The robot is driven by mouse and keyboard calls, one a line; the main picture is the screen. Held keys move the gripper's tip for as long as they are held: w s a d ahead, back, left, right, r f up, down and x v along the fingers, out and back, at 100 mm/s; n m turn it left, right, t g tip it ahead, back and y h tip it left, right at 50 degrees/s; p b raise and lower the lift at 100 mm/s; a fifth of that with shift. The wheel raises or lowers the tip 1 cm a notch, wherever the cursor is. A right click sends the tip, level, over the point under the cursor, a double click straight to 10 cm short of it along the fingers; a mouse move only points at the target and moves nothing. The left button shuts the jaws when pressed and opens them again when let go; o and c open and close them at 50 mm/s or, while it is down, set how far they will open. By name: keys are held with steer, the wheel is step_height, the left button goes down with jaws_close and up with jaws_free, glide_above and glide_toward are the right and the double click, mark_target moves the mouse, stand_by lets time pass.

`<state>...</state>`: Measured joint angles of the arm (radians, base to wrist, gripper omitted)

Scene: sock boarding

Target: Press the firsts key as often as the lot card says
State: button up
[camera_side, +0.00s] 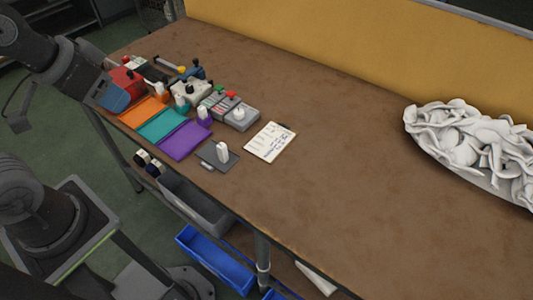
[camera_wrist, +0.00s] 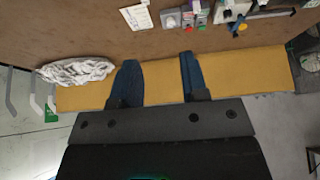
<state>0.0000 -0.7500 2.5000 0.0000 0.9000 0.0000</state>
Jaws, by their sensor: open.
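The lot card (camera_side: 269,142) lies on the brown table in the side view, a white sheet with handwriting too small to read. It also shows at the top of the wrist view (camera_wrist: 137,17). Left of it stands a grey box with a white round knob (camera_side: 240,115). Beside that is a small grey unit with green and red keys (camera_side: 222,101). I cannot tell which key is the firsts key. My gripper (camera_wrist: 157,66) is open and empty, its two dark blue fingers wide apart. It is away from the card and keys, touching neither.
Orange, teal and purple mats (camera_side: 161,125) lie along the left edge with small bottles and devices behind. A heap of white socks (camera_side: 470,145) lies at right. The table's middle is clear.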

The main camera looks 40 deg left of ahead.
jaws_close()
stand_by(1.4)
